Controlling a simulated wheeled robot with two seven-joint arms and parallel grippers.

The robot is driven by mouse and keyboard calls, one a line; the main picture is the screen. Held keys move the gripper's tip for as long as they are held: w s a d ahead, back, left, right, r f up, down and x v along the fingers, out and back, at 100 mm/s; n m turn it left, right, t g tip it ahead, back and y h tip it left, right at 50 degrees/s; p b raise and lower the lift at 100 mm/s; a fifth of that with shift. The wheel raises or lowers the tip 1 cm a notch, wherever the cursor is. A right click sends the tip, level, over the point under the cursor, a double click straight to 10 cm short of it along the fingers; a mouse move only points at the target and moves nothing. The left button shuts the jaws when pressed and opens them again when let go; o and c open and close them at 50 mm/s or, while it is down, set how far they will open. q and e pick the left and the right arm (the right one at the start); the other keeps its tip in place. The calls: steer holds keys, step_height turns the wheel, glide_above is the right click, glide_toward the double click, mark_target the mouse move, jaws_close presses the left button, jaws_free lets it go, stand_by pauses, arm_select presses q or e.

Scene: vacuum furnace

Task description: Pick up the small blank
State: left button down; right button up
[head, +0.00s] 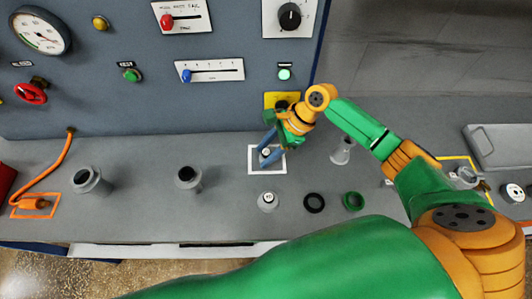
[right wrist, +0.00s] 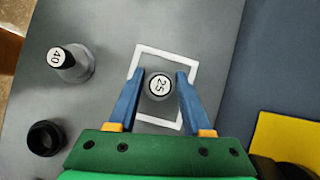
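The small blank, with a round white top marked 25 (right wrist: 158,86), stands inside a white square outline on the grey bench. It also shows in the head view (head: 265,153), partly hidden by my gripper. My right gripper (right wrist: 161,74) points down over it, with one blue finger on each side of the blank. The fingers look apart, with narrow gaps to the blank's top. Whether they touch it lower down is hard to see. In the head view my right gripper (head: 267,150) is above the same outline. My left gripper is not in view.
A piece marked 40 (right wrist: 62,57) and a black ring (right wrist: 45,138) stand nearby on the bench. A green ring (head: 353,201), a grey conical piece (head: 342,150) and two grey cylinders (head: 90,180) (head: 188,178) stand around. The control panel (head: 110,100) rises behind.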

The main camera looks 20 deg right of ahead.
jaws_close()
steer(key=shift+r, duration=0.1)
